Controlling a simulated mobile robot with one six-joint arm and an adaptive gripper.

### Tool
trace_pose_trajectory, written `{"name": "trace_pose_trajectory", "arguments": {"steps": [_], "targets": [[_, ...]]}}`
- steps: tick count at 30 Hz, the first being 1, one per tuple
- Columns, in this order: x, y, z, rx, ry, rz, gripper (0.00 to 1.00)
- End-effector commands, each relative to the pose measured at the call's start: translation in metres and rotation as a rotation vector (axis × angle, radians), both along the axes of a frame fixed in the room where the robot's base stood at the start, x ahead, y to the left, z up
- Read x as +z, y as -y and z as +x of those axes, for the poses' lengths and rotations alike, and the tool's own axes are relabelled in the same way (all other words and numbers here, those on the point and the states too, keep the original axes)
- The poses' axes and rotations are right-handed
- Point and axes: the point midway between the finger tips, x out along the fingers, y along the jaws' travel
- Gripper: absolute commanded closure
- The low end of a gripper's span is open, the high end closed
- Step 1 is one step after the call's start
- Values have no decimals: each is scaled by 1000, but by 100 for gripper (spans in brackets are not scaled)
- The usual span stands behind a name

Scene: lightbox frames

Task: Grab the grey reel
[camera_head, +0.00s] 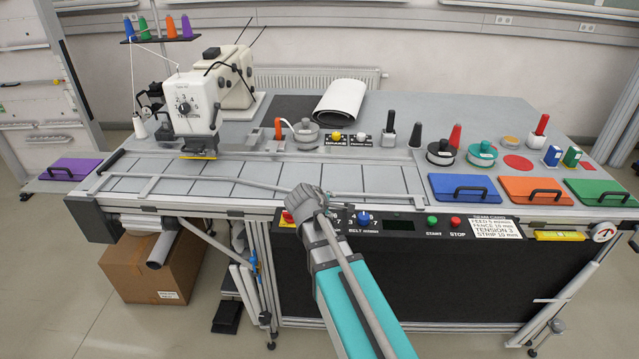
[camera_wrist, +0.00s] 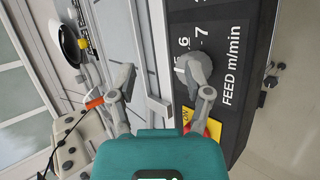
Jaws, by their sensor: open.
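A grey reel (camera_head: 306,132) sits on the table in the head view, just right of an orange-handled part and left of the yellow button. I cannot make the reel out clearly in the wrist view. My gripper (camera_head: 307,200) is at the table's front edge, nearer the front than the reel and apart from it. In the wrist view its two fingers (camera_wrist: 163,88) are spread with nothing between them, over the front rail and beside the grey feed knob (camera_wrist: 193,75).
A black reel (camera_head: 440,153) and a teal reel (camera_head: 482,153) stand to the right. The sewing machine (camera_head: 195,105) is to the left. A metal guide rail (camera_head: 240,183) crosses the tiled strip. A white roll (camera_head: 341,101) lies behind. Blue, orange and green lidded panels line the right front.

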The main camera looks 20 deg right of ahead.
Motion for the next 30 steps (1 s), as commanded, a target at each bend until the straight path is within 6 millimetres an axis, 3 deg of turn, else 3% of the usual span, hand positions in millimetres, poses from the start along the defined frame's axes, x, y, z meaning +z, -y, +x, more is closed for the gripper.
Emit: {"name": "trace_pose_trajectory", "arguments": {"steps": [3, 15, 24, 30], "targets": [[-22, 0, -39, -178, -14, 205, 36], [-100, -34, -138, -711, -136, 708, 36], [-149, -51, -168, -889, -206, 836, 36], [-165, -58, -177, -940, -231, 870, 36]]}}
